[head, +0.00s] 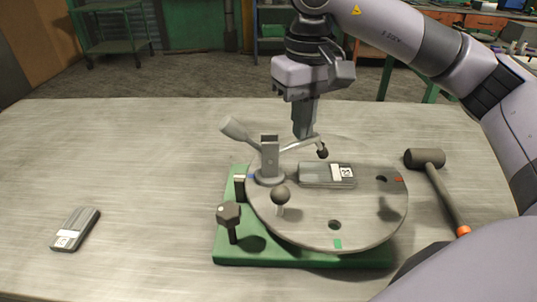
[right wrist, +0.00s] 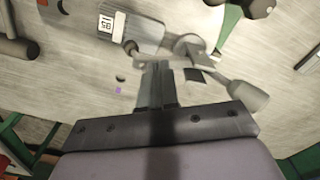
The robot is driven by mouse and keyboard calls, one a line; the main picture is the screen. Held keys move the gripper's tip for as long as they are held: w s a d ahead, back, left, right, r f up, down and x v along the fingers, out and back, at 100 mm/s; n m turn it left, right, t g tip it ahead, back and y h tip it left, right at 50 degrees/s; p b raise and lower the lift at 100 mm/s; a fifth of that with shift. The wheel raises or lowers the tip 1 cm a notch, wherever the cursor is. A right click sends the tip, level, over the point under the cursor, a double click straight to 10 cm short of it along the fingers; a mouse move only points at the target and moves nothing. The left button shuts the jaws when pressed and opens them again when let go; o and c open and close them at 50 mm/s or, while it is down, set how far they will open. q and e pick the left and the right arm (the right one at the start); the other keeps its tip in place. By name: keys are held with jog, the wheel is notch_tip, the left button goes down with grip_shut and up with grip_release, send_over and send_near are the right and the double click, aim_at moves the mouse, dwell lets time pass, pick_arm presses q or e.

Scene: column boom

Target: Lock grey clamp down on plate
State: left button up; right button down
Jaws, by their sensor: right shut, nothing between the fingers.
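The grey clamp (head: 269,160) stands on the round grey plate (head: 310,230), which sits on a green base (head: 225,245). Its pale handle (head: 235,128) slants up to the left. Its arm reaches right to a dark tip (head: 322,152) near the far edge of a grey labelled block (head: 318,174) lying on the plate; I cannot tell whether they touch. My right gripper (head: 303,133) points down, shut and empty, just behind the clamp arm. The right wrist view shows its fingers (right wrist: 156,85) beside the clamp arm, with the handle (right wrist: 247,95) to the right. My left gripper is out of view.
A second grey labelled block (head: 77,229) lies on the table at left. A mallet (head: 426,159) lies right of the plate. A dark knob (head: 229,214) and a round-headed knob (head: 280,195) stand near the clamp.

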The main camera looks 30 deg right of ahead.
jog(key=shift+f, duration=0.3)
jog(key=shift+r, duration=0.2)
notch_tip(320, 180, up, 7)
jog(key=p, duration=0.5)
dwell(0.5)
